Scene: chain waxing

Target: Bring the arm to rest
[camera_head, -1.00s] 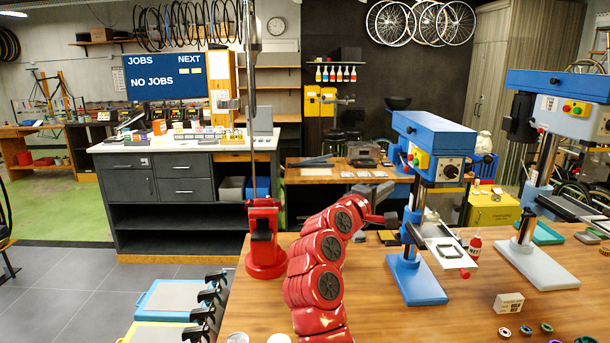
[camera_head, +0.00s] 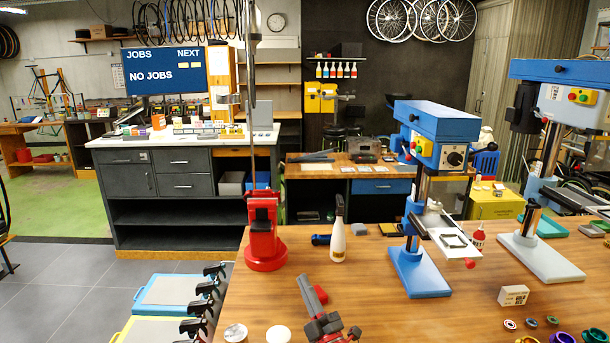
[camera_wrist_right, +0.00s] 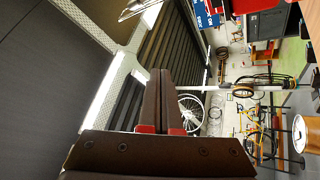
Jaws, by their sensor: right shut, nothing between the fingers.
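My right gripper (camera_head: 303,281) is low in the middle of the head view, over the front of the wooden table (camera_head: 400,318). Its dark fingers lie together, with red parts beside them, and hold nothing. In the right wrist view the two dark fingers (camera_wrist_right: 161,78) are also pressed together, with red pads at their roots and nothing between them. The gripper looks apart from the objects around it. Only the end of my right arm shows in the head view. My left gripper is not in view.
A red stand (camera_head: 264,240) and a white bottle (camera_head: 338,241) stand behind the gripper. A blue drill press (camera_head: 418,272) is to the right, with a small box (camera_head: 513,296) and several rings nearby. Round lids (camera_head: 278,334) lie left of the gripper.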

